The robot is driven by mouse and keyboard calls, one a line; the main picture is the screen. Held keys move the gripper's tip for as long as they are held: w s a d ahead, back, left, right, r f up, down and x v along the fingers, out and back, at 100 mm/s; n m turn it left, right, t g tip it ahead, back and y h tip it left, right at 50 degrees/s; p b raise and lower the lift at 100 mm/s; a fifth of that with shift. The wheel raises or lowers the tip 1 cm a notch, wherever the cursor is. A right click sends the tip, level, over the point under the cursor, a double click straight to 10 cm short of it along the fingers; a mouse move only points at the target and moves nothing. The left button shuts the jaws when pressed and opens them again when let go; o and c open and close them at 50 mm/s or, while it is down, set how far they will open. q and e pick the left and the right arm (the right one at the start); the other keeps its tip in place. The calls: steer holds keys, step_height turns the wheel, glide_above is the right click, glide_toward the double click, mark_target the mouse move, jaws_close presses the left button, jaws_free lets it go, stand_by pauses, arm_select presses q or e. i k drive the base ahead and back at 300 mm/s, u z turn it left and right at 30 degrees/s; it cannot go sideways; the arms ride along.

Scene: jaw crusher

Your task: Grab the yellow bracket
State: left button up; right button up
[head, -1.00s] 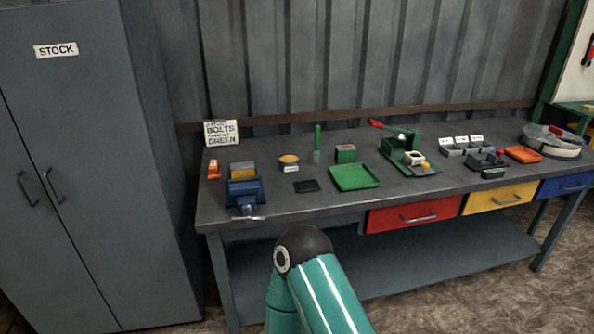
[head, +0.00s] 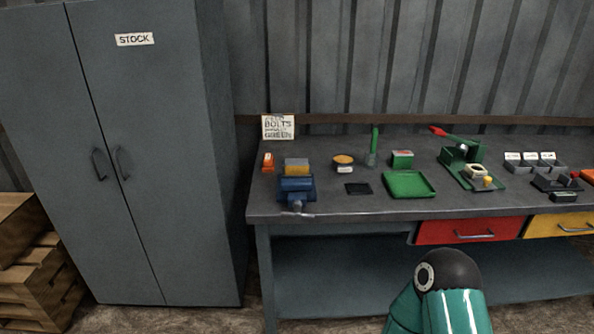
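A small block with a yellow front and a grey top (head: 297,168) sits on the workbench, just behind the blue vise (head: 297,190). It is the nearest match I see to a yellow bracket, but its shape is too small to make out. I cannot tell whether it touches the vise, whose body stands in front of it. A teal arm of mine with a black joint shows at the bottom right, well in front of the bench. Neither gripper shows in the head view.
The workbench (head: 330,208) also holds an orange item (head: 268,162), a green tray (head: 409,185), a dark pad (head: 358,188) and a green lever press (head: 465,160). A grey stock cabinet (head: 150,150) stands left of the bench. Wooden pallets (head: 40,285) lie at far left.

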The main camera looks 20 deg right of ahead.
mark_target(292, 166)
steer(key=z, duration=0.05)
steer(key=i, duration=1)
steer(key=u, duration=0.05)
